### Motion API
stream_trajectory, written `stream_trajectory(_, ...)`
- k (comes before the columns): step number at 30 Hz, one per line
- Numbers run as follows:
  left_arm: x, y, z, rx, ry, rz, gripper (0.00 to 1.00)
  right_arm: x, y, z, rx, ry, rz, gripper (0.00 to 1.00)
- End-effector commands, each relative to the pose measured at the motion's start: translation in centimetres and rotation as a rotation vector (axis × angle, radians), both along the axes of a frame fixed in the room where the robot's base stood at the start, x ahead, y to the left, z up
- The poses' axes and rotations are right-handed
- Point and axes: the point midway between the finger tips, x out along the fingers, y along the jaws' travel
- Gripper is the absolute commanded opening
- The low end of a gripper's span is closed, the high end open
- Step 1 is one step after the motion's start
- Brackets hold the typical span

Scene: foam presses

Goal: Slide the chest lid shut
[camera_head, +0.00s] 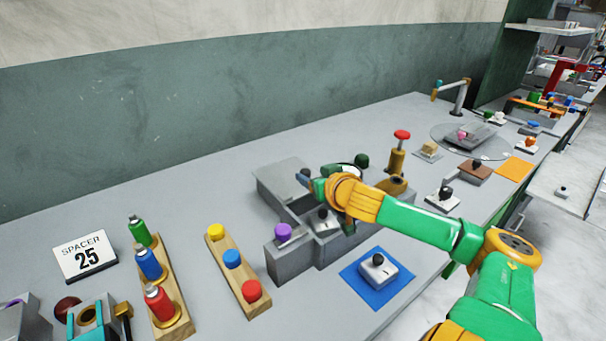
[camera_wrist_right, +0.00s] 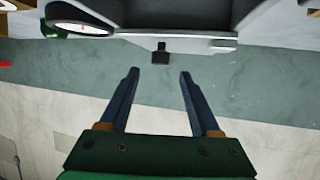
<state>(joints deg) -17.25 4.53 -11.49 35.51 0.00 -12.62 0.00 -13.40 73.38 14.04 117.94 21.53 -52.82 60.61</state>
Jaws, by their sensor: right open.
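The grey chest (camera_head: 262,192) stands at the middle of the bench, its flat lid (camera_head: 283,172) toward the back left. A dark gap shows along its near right side, partly hidden by my right arm. My right gripper (camera_head: 311,184) is over the chest's right part, with its dark blue fingers apart and nothing between them. In the right wrist view a black knob (camera_wrist_right: 160,55) on a grey body (camera_wrist_right: 190,42) lies just beyond the open fingertips (camera_wrist_right: 159,75). I cannot tell whether a finger touches it. My left gripper is not in view.
A grey block with a purple knob (camera_head: 283,232) stands in front of the chest. A blue mat (camera_head: 350,278) bears a knobbed block at the front right. A wooden strip (camera_head: 238,272) with coloured knobs is on the left. A red-topped post (camera_head: 398,160) rises behind my arm.

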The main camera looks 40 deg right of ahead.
Motion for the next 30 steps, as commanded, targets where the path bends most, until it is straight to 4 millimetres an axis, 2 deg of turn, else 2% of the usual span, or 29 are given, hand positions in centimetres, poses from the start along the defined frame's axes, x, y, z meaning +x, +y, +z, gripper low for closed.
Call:
stream_trajectory(15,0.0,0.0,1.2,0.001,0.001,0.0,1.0,5.0,-2.0,-1.9,0.001,-0.001,-0.003,0.64)
stream_trajectory(26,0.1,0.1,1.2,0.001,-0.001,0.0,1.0,5.5,-2.1,-2.3,-0.004,0.0,0.002,0.64)
stream_trajectory(29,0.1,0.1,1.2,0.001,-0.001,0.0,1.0,5.5,-2.1,-2.3,-0.004,0.0,0.002,0.39)
stream_trajectory(30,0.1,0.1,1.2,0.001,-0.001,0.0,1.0,5.5,-2.1,-2.3,-0.004,0.0,0.002,0.29)
